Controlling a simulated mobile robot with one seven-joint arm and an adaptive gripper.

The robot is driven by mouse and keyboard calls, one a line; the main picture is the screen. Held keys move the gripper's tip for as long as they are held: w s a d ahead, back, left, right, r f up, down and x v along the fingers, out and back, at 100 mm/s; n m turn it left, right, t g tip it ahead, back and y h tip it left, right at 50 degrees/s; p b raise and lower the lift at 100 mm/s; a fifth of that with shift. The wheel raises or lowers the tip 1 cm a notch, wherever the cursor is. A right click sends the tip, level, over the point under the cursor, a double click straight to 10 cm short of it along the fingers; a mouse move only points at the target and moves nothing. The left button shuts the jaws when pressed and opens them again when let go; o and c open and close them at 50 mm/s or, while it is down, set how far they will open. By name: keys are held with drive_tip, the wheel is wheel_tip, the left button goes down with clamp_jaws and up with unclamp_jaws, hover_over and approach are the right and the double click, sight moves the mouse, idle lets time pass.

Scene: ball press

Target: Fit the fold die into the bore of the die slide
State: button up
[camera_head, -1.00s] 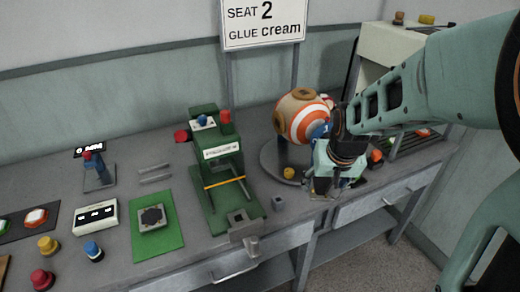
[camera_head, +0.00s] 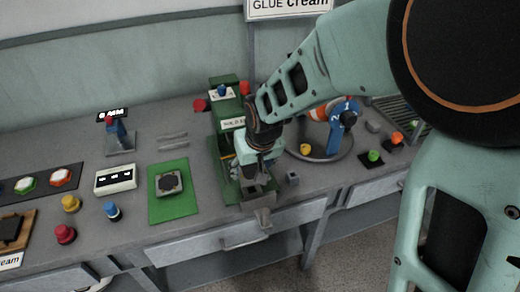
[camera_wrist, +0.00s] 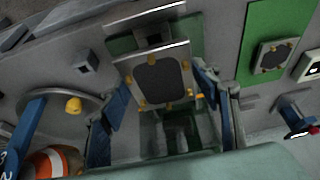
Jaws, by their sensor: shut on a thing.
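The fold die (camera_wrist: 158,80), a grey-framed plate with a dark face and small yellow studs, sits between the blue fingers of my gripper (camera_wrist: 160,92) in the wrist view. My gripper (camera_head: 258,168) is shut on it over the front of the green press (camera_head: 222,150) in the head view. The die slide (camera_wrist: 152,18), grey, shows partly beyond the plate in the wrist view. The held plate and gripper cover much of the slide, so I cannot tell whether the plate is above its bore or touching it.
A similar dark-faced plate (camera_head: 169,183) lies on a green mat (camera_head: 170,211) to the left. A small grey block (camera_head: 292,178) stands close right of the gripper. The round turntable (camera_head: 318,157) with a striped ball (camera_head: 325,112) is further right. A drawer handle (camera_head: 245,242) projects in front.

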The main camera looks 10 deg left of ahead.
drive_tip(key=b, duration=0.5)
hover_over(252, 192)
drive_tip(key=s, duration=0.1)
drive_tip(key=shift+s+d+f, duration=0.1)
drive_tip(key=shift+d+f, duration=0.05)
drive_tip(key=shift+f, duration=1.3)
drive_tip(key=shift+s+d+f, duration=0.1)
drive_tip(key=shift+d+f, duration=0.05)
drive_tip(key=shift+f, duration=1.3)
drive_tip(key=shift+f+b, duration=1.25)
drive_tip(key=shift+b, duration=0.15)
drive_tip(key=o, duration=1.4)
drive_tip(key=shift+o, duration=0.2)
drive_tip(key=shift+r, duration=0.1)
drive_tip(key=shift+v, duration=3.75)
